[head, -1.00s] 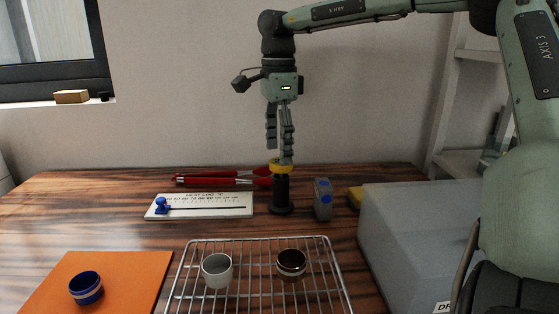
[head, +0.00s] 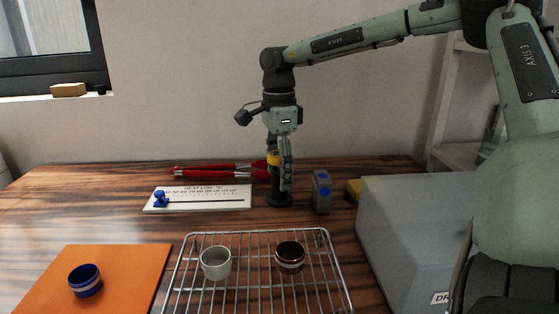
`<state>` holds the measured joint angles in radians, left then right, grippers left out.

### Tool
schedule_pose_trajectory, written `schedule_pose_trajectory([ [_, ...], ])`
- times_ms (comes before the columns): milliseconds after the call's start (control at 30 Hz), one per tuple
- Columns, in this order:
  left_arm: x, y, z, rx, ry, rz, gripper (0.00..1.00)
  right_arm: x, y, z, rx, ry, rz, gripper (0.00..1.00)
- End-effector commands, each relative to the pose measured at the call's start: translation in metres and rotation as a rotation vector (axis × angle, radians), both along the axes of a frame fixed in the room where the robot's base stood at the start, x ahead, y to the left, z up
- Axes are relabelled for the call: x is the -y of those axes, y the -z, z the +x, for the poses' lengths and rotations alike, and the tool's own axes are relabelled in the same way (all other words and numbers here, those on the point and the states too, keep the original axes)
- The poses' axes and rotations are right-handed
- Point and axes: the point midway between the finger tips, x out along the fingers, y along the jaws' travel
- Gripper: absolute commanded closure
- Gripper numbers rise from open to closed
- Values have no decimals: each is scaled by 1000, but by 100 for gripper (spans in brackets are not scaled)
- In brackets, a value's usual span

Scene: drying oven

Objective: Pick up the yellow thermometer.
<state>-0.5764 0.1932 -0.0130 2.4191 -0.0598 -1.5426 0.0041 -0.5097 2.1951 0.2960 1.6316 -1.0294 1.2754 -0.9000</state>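The yellow thermometer (head: 273,157) stands upright at the black holder (head: 279,200) towards the back of the table. Only part of its yellow head shows. My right gripper (head: 281,178) points straight down over it, with its fingers at the yellow head and in front of part of it. One finger hides the right side of the head and the upper part of the holder. I cannot tell whether the fingers press on the thermometer or only surround it. My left gripper is not in view.
A grey block with blue marks (head: 321,191) stands close right of the holder. Red tongs (head: 215,174) and a heat log scale (head: 205,199) lie to the left. A wire rack (head: 247,292) with two cups is in front. A grey box (head: 410,235) stands right.

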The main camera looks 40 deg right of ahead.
Motion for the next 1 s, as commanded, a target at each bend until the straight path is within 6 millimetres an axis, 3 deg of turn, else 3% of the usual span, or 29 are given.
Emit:
schedule_pose_trajectory([
  [33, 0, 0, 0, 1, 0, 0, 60, 0, 0, 0, 0, 0, 0, 46],
  [400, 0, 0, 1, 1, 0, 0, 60, 0, -1, 0, 1, 0, 0, 89],
  [667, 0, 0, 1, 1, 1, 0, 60, 0, -6, 1, 3, 0, 0, 89],
  [1000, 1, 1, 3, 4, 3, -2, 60, 0, -68, 1, 5, 1, -2, 90],
])
